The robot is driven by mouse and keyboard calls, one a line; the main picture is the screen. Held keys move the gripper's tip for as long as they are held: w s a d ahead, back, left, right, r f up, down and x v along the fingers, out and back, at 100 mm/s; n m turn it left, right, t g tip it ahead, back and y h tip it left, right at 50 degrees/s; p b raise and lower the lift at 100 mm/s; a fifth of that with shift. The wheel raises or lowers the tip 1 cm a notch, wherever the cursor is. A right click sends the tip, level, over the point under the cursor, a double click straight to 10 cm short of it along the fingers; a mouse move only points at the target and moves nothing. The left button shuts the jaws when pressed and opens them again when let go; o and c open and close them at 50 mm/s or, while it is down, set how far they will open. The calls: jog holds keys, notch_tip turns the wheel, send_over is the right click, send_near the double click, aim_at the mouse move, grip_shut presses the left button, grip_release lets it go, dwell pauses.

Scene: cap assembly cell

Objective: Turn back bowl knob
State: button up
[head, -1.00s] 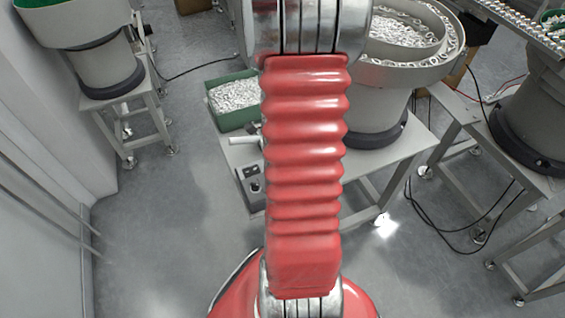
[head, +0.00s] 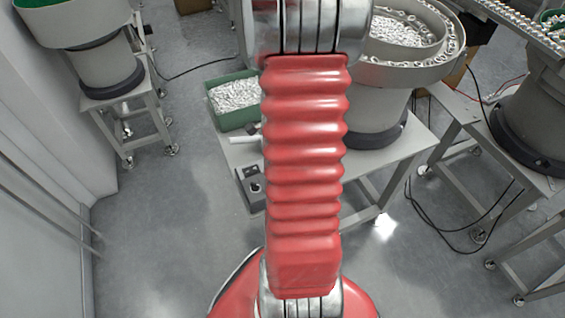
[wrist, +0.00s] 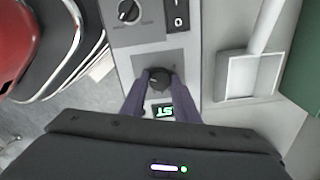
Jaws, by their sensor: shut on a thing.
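The control box (wrist: 204,66) has two black knobs. My gripper (wrist: 159,78) is shut on the lower dark knob (wrist: 157,84) in the wrist view, with one finger on each side of it. A small dark display with green characters (wrist: 163,111) shows between the fingers. The other knob (wrist: 129,12), with a white pointer mark, sits farther up the panel beside a black rocker switch (wrist: 178,14). In the head view the box (head: 250,187) shows at the table's front left, and my red arm hides my gripper.
A feeder bowl (head: 410,66) full of parts stands on the same table (head: 404,152). A green bin (head: 234,119) of parts sits behind the box. A pale bar (head: 245,140) juts out near it. Other feeders stand left and right; floor is clear at the left front.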

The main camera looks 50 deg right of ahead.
jog(key=n, duration=0.6)
jog(key=shift+w+d+n, duration=0.1)
jog(key=shift+n, duration=0.3)
jog(key=n, duration=1.1)
jog(key=shift+w+n, duration=0.1)
jog(key=shift+n, duration=0.2)
jog(key=n, duration=0.5)
jog(key=shift+r, duration=0.1)
jog(key=o, duration=1.1)
jog(key=shift+c, duration=0.2)
